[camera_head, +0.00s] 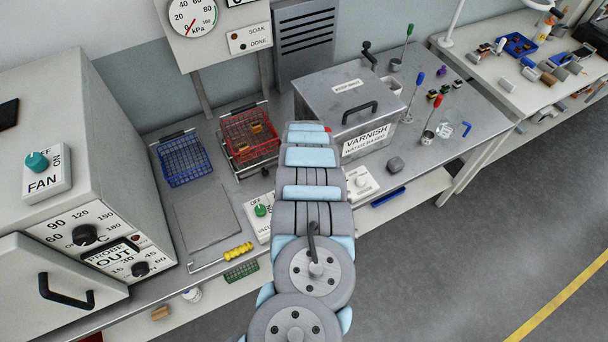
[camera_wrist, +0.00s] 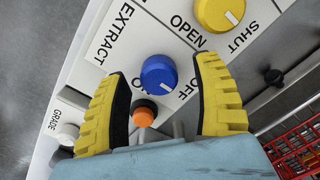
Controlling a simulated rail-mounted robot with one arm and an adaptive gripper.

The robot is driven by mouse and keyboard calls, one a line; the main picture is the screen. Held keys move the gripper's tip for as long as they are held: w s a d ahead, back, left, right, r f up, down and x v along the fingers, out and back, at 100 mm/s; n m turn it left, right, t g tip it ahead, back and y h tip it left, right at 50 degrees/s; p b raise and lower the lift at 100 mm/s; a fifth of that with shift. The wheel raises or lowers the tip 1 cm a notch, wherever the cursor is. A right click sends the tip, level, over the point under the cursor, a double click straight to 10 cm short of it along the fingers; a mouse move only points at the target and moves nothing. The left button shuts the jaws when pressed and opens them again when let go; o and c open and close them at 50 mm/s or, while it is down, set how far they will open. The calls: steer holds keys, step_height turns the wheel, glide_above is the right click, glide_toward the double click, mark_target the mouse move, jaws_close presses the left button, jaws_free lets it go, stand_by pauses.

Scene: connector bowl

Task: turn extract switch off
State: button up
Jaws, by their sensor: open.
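The extract switch is a blue round knob (camera_wrist: 158,76) on a white panel, beside the printed word EXTRACT. OFF is printed to its lower right; another label by it is partly covered. My gripper (camera_wrist: 162,67) is open, with one yellow-and-black finger on each side of the knob in the wrist view. The fingers look apart from the knob; whether either touches it cannot be told. In the head view my arm hides the gripper and this switch.
A yellow OPEN/SHUT knob (camera_wrist: 220,12) sits close beyond the right finger. An orange button (camera_wrist: 145,112) lies between the fingers, and a white GRADE knob (camera_wrist: 67,133) is left. A red wire basket (camera_head: 250,134) and the varnish tank (camera_head: 345,100) flank my arm on the bench.

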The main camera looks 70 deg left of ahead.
steer(key=shift+w+r, duration=0.15)
steer(key=shift+r, duration=0.75)
step_height(320, 180, up, 9)
steer(key=shift+f, duration=0.1)
stand_by(0.4)
